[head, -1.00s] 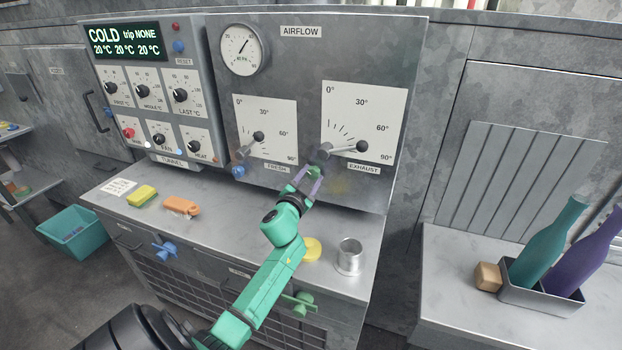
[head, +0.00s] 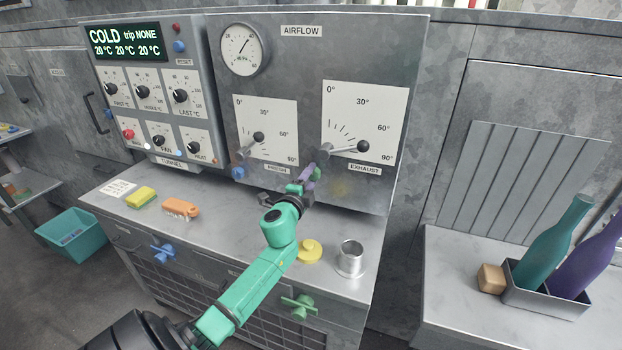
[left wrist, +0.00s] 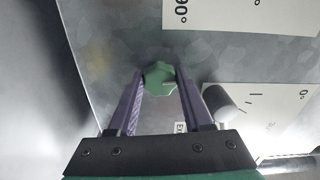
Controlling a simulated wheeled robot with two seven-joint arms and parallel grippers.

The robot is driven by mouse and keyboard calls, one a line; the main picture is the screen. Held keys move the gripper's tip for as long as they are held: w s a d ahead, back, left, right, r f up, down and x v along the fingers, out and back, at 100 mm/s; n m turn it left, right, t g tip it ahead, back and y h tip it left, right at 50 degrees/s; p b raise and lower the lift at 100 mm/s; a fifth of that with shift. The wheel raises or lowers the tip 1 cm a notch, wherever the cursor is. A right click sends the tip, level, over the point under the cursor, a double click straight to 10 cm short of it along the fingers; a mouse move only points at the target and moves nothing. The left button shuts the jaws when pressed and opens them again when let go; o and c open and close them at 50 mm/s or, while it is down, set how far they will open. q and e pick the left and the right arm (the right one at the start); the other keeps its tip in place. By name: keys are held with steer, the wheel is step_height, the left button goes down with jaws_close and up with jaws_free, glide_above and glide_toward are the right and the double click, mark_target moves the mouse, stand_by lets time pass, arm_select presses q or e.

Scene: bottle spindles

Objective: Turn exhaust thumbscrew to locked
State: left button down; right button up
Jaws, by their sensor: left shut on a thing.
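The exhaust thumbscrew (left wrist: 160,78) is a green lobed knob on the airflow panel (head: 412,60). In the left wrist view it sits between the purple fingertips of my left gripper (left wrist: 161,82), which is shut on it. In the head view the left gripper (head: 314,170) reaches up to the panel beside the exhaust lever (head: 344,149), and its fingers mostly hide the thumbscrew. The exhaust lever has a dark ball and lies across the low part of its scale (head: 385,105), between 60° and 90°. My right gripper is not in view.
The fresh lever (head: 249,145) and its blue thumbscrew (head: 238,172) are to the left. Below, on the bench, are a yellow knobbed disc (head: 309,251), a metal cup (head: 351,258), an orange brush (head: 181,208) and a sponge (head: 141,197). Bottles stand at the right.

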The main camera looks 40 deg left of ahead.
arm_select(q)
steer(key=shift+m, duration=0.6)
steer(key=shift+c, duration=1.8)
jaws_free()
steer(key=b+v, duration=0.1)
steer(key=v, duration=1.3)
steer(key=shift+s, duration=0.25)
